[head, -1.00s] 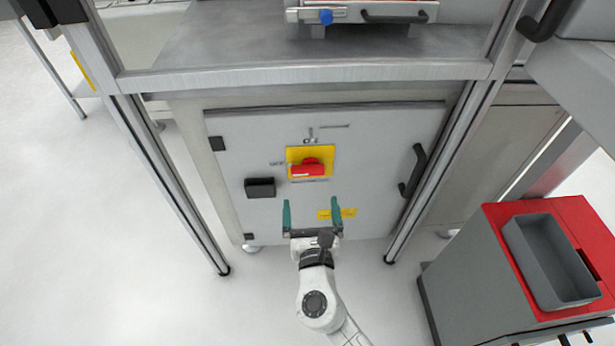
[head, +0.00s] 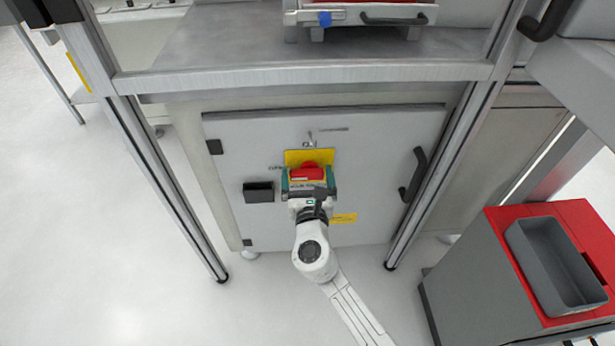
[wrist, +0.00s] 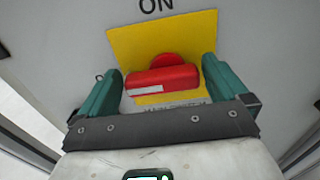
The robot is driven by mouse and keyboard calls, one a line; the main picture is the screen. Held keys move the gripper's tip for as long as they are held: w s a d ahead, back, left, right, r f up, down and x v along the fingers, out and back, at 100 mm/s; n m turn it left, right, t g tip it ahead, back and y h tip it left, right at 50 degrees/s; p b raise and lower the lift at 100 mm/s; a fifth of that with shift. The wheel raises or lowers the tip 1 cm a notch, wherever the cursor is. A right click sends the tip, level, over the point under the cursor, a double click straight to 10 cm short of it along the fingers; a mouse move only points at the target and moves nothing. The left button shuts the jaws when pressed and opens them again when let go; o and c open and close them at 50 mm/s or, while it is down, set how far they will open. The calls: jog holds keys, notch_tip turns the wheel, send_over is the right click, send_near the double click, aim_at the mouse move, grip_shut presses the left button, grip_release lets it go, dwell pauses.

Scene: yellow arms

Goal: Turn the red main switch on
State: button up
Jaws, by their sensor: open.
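The red main switch (head: 306,173) sits on a yellow plate (head: 295,156) on the grey cabinet door. In the wrist view the red handle (wrist: 162,80) lies nearly level across the yellow plate (wrist: 195,35), with "ON" printed above it. My gripper (head: 309,178) is at the switch. In the wrist view its two green fingers (wrist: 160,82) are open, one on each side of the handle, with a small gap on the right; I cannot tell whether the left one touches. The lower part of the plate is partly hidden by my gripper.
The cabinet door (head: 375,165) has a black handle (head: 413,174) at right and a black box (head: 258,192) at left. Metal posts (head: 440,170) flank it. A red-topped grey cart (head: 490,235) with a grey bin stands at right. Open floor lies at left.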

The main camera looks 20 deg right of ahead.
jog(key=shift+c, duration=0.3)
jog(key=c, duration=0.7)
jog(key=shift+m+b, duration=0.3)
jog(key=shift+b, duration=0.05)
jog(key=m+b, duration=0.2)
jog(key=shift+d+f+m, duration=0.1)
jog(key=shift+d+m, duration=0.05)
jog(key=shift+m, duration=0.25)
jog(key=m+b, duration=0.1)
jog(key=m, duration=0.1)
jog(key=m+b, duration=0.3)
jog(key=shift+s+d+m, duration=0.15)
jog(key=shift+d+m, duration=0.15)
jog(key=m+b, duration=0.2)
jog(key=m, duration=0.1)
jog(key=m+b, duration=0.2)
jog(key=shift+s+d, duration=0.1)
jog(key=shift+d, duration=0.2)
jog(key=shift+d+f+m+b, duration=0.1)
jog(key=shift+d+m+b, duration=0.1)
jog(key=shift+m+b, duration=1.4)
jog(key=shift+m+p, duration=0.4)
jog(key=shift+m, duration=0.1)
